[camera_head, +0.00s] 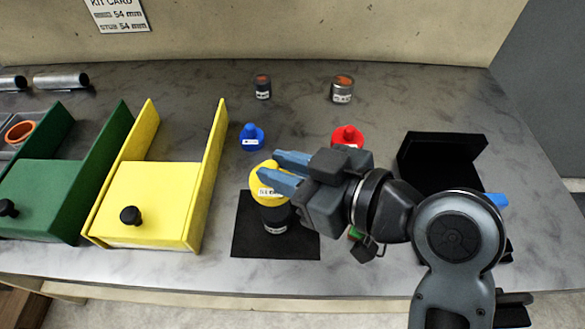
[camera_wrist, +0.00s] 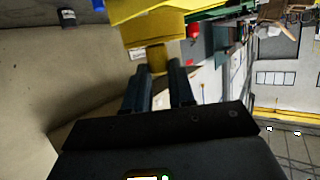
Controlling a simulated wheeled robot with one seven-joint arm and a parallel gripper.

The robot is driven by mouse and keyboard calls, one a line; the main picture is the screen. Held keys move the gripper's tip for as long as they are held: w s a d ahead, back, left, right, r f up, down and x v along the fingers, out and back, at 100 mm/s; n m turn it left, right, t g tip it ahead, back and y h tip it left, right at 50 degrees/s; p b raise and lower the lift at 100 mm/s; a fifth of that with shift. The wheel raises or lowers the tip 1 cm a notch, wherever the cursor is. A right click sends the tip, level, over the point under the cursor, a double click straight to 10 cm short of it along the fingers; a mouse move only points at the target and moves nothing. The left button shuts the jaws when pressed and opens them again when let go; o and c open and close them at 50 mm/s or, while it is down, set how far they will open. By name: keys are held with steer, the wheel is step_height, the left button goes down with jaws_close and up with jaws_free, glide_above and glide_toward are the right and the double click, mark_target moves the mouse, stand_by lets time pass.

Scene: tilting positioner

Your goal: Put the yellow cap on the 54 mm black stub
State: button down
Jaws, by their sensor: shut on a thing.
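The yellow cap (camera_head: 265,174), with a white label on its side, is at the top of the black stub (camera_head: 275,218). The stub stands upright on a black mat (camera_head: 245,240). My gripper (camera_head: 278,168) comes in from the right with its blue fingers at the cap's top. In the wrist view the yellow cap (camera_wrist: 150,32) is just beyond the fingertips, and its narrow knob is between them. My gripper (camera_wrist: 158,72) is shut on that knob. The cap covers the stub's top edge, so I cannot tell whether it is seated or slightly above.
A blue cap (camera_head: 252,140) and a red cap (camera_head: 347,136) lie behind the mat. Two small stubs (camera_head: 263,88) (camera_head: 342,92) stand farther back. A yellow tilted fixture (camera_head: 150,195) and a green one (camera_head: 45,190) are left. A black open box (camera_head: 440,160) is right.

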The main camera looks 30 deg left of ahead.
steer(key=shift+f+b, duration=3)
steer(key=shift+f, duration=1.25)
steer(key=c, duration=0.9)
jaws_free()
steer(key=shift+o, duration=0.2)
steer(key=shift+d, duration=0.1)
steer(key=b+v, duration=0.1)
steer(key=v, duration=0.6)
steer(key=shift+d+r, duration=0.15)
steer(key=shift+d, duration=0.1)
